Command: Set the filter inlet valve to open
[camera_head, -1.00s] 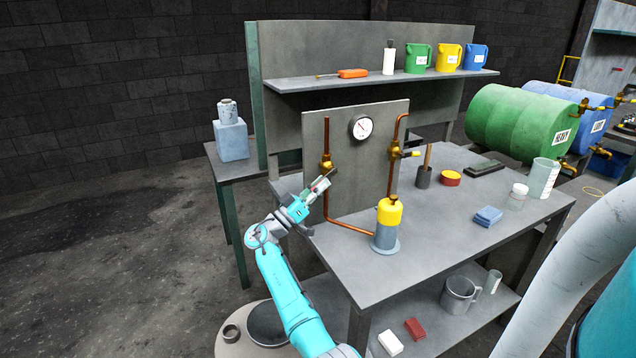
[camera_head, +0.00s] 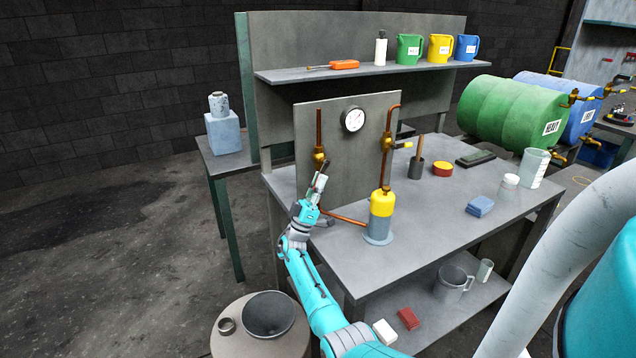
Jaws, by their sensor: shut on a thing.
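A brass valve (camera_head: 319,158) sits on the left copper pipe of the grey upright panel (camera_head: 350,165). My gripper (camera_head: 322,176) is at this valve, just below its body, and is shut on its handle. The handle is mostly hidden by the fingers, so its exact angle is hard to tell. A filter canister (camera_head: 381,215) with a yellow top and grey lower part stands on the bench, joined to the copper pipes. A round gauge (camera_head: 353,119) is on the panel.
The grey workbench (camera_head: 430,225) holds a dark cup (camera_head: 416,168), a red and yellow tin (camera_head: 443,168) and blue cloths (camera_head: 480,206). The panel's right pipe and canister stand right of my arm. Open floor (camera_head: 120,260) lies to the left.

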